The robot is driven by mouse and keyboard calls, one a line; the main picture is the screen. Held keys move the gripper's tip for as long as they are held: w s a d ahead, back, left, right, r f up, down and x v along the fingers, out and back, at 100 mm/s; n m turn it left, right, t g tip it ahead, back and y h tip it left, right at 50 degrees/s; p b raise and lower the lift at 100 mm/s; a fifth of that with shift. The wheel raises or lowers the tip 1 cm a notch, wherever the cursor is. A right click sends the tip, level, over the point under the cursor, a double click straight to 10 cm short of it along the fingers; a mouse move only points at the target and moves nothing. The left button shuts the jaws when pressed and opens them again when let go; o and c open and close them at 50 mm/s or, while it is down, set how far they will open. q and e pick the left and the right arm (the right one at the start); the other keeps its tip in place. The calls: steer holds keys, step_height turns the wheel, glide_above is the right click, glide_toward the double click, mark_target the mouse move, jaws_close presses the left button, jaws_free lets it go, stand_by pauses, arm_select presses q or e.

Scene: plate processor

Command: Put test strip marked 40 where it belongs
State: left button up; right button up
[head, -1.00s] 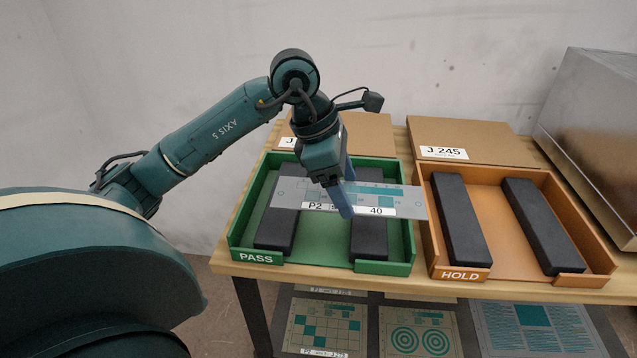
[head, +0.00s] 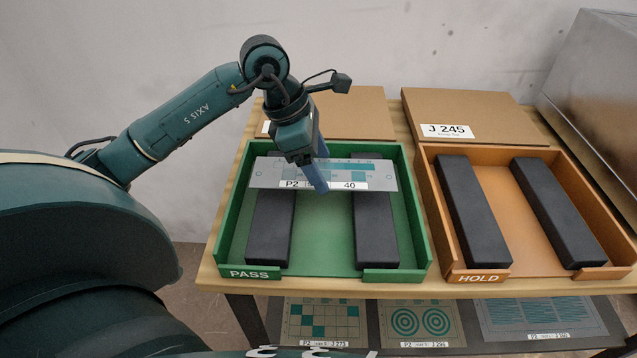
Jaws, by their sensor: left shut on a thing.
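The test strip (head: 270,174) is a flat grey plate with teal blocks and a white label reading P2 and 40. My left gripper (head: 318,183) is shut on the strip near its middle. The strip spans the back part of the green PASS tray (head: 325,225), above its two black bars (head: 375,225). I cannot tell whether it touches the bars. The orange HOLD tray (head: 510,205) stands to the right, with two black bars (head: 470,210) and no strip in it. My right gripper is not in view.
Brown boards lie behind the trays, one labelled J 245 (head: 470,112). A metal box (head: 595,110) stands at the right. Printed plates (head: 322,318) lie on a lower shelf under the wooden table (head: 208,272).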

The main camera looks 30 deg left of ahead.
arm_select(q)
steer(key=shift+f, duration=2.65)
steer(key=shift+f, duration=0.1)
steer(key=o, duration=0.9)
steer(key=shift+o, duration=0.2)
steer(key=v, duration=1.2)
steer(key=shift+s, duration=0.1)
